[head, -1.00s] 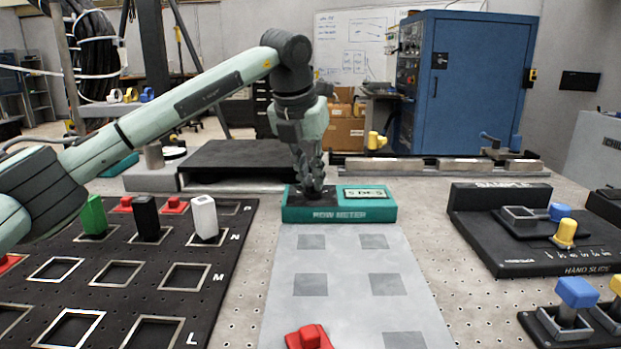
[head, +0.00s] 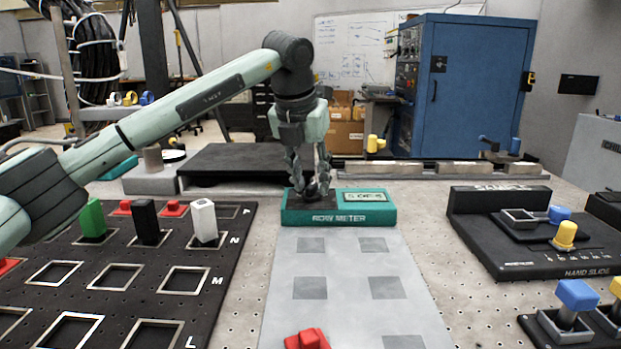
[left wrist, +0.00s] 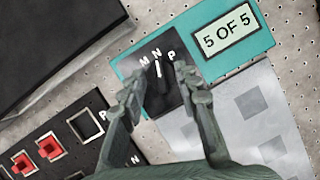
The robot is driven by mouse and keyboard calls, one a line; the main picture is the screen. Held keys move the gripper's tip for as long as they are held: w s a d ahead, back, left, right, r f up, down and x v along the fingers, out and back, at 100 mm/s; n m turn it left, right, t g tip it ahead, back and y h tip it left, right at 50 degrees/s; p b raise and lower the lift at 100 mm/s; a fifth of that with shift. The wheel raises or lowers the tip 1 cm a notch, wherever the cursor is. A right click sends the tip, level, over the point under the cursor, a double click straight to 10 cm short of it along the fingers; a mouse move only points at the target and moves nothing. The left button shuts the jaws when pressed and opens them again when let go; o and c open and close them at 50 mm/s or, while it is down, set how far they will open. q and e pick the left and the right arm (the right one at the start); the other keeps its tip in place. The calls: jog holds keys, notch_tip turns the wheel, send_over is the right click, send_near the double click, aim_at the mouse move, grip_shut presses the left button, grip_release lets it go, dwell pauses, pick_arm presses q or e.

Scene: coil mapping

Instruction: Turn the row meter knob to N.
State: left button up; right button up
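The row meter (head: 340,218) is a teal block with a dark plate and a display at the back of the grey mat. Its black knob (left wrist: 164,86) sits on the dark plate among the letters M, N and P in the left wrist view. The knob's white pointer mark lies below the N. My left gripper (head: 312,186) reaches down over the meter, with one finger on each side of the knob. It also shows in the left wrist view (left wrist: 162,80), fingers closed in around the knob; the exact contact is hard to see. My right gripper is out of view.
A black rack (head: 228,262) with green, black and white upright pieces stands on the left. A red piece (head: 307,340) is on the grey mat (head: 345,268). A black hand slide (head: 520,262) stands on the right. The meter's display (left wrist: 225,39) reads 5 OF 5.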

pick_arm(q)
jog(key=shift+r, duration=0.1)
jog(key=v, duration=1.2)
jog(key=shift+w, duration=0.1)
